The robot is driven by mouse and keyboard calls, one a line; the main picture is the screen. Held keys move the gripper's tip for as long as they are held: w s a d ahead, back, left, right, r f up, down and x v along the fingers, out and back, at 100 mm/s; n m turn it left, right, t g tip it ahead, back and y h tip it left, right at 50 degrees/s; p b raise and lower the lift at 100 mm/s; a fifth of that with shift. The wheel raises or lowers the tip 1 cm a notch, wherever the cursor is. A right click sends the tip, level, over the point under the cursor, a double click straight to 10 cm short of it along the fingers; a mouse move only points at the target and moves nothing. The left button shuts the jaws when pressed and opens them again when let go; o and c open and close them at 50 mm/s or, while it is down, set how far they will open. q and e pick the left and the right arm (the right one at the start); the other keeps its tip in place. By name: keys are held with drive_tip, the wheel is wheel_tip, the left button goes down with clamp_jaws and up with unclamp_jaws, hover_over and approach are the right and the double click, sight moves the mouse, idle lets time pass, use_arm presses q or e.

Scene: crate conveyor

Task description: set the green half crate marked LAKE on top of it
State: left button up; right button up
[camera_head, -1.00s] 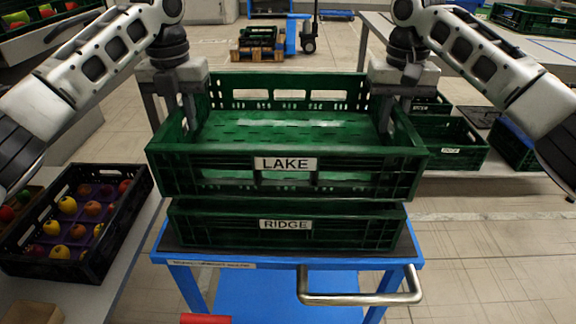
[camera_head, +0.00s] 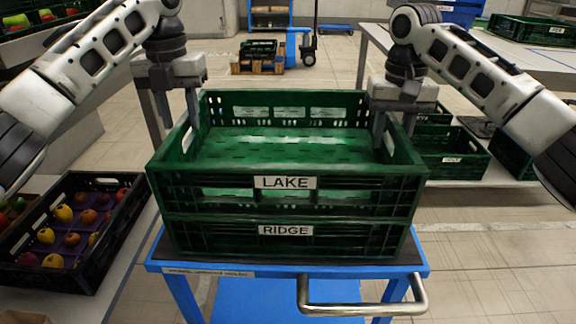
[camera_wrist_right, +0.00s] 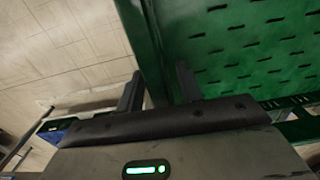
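The green half crate marked LAKE (camera_head: 350,190) sits level on top of the green crate marked RIDGE (camera_head: 350,240), edges lined up, with no gap visible between them. LAKE looks empty inside. My left gripper (camera_head: 178,118) is at LAKE's left wall, its fingers spread, one on each side of the wall. My right gripper (camera_head: 394,128) straddles the right wall in the same way. In the right wrist view, the right gripper's fingers (camera_wrist_right: 160,90) stand apart, with LAKE's green wall (camera_wrist_right: 140,40) running between them and the slotted crate floor beside it.
The crates stand on a blue cart (camera_head: 290,267) with a metal handle (camera_head: 345,308) at its front. A dark fruit crate (camera_head: 100,255) is on the left table. More green crates (camera_head: 450,165) lie on the right. A blue pallet jack (camera_head: 300,45) stands behind.

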use_arm(q)
wheel_tip(320, 180, up, 8)
drive_tip(key=shift+r, duration=0.15)
use_arm(e)
wheel_tip(320, 180, up, 12)
drive_tip(key=shift+r, duration=0.1)
idle(0.4)
